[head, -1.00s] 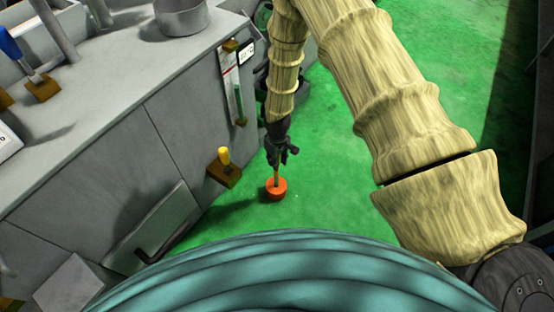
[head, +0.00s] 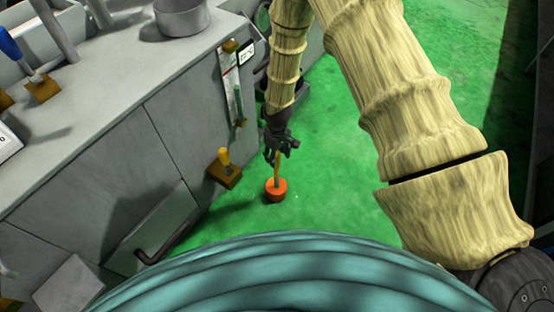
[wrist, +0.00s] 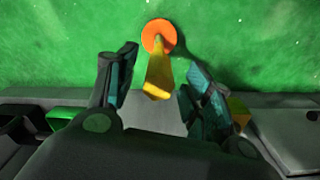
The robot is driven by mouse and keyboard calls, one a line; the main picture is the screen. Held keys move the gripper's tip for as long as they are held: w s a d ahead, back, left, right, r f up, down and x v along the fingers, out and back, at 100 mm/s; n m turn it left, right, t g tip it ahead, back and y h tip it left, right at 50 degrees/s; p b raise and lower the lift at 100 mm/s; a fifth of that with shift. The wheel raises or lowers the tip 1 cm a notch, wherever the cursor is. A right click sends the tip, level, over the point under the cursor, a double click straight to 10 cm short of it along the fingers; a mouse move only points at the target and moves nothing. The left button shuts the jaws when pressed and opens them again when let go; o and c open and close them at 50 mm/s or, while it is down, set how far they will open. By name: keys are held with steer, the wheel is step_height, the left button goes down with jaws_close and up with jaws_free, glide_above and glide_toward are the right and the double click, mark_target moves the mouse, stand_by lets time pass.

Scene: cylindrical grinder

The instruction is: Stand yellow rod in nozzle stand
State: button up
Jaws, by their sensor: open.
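The yellow rod (head: 277,168) stands upright, or nearly so, with its lower end in the round orange nozzle stand (head: 275,195) on the green floor. In the wrist view the rod (wrist: 157,75) rises from the orange stand (wrist: 158,30) toward the camera. My gripper (head: 281,154) is open at the rod's upper end. In the wrist view the rod's top shows between the spread fingers of my gripper (wrist: 163,60), with gaps on both sides. How deep the rod sits in the stand is hidden.
The grey grinder cabinet (head: 110,190) stands to the left, with a bar handle (head: 165,240). A brown holder (head: 225,177) with a yellow-handled tool (head: 224,157) sticks out from its side near my gripper. Green floor is open to the right of the stand.

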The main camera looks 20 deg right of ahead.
steer(key=shift+r, duration=3.9)
steer(key=s+f+m+y, duration=0.1)
steer(key=s+f, duration=0.4)
steer(key=s, duration=0.4)
steer(key=s+f+m, duration=0.2)
steer(key=s+f, duration=0.2)
steer(key=s, duration=0.5)
steer(key=s+d+m+h, duration=0.1)
steer(key=s+d+m, duration=0.15)
steer(key=s, duration=1.55)
step_height(320, 180, up, 26)
steer(key=p, duration=2.7)
steer(key=shift+d+r, duration=0.25)
steer(key=shift+d, duration=0.05)
steer(key=shift+w+n, duration=0.1)
steer(key=shift+n, duration=0.15)
